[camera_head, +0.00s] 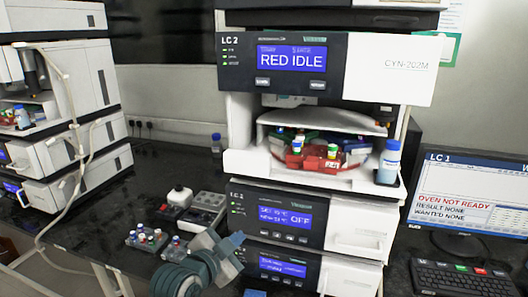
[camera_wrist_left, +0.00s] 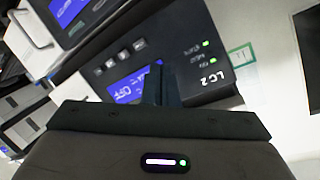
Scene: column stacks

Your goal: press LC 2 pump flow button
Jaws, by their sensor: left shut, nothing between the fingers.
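The LC 2 stack stands in the middle of the head view. Its top panel (camera_head: 292,60) reads RED IDLE. The middle panel (camera_head: 275,219) is marked LC 2, with a blue screen ending in OFF and a row of small buttons (camera_head: 277,236) below. The lowest panel (camera_head: 283,266) has a blue screen; its lettering is unreadable and its lower edge is cut off, so I cannot make out a flow button. My left gripper (camera_head: 236,240) is shut and empty, in front of the left of these lower panels. In the wrist view its fingers (camera_wrist_left: 158,85) overlap the OFF screen (camera_wrist_left: 128,88); contact cannot be told.
Vial racks (camera_head: 147,240) and a grey block (camera_head: 205,205) stand on the dark bench left of the stack. A blue-capped bottle (camera_head: 389,163) stands on the stack's right ledge. A monitor (camera_head: 468,190) and keyboard (camera_head: 465,276) are at right.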

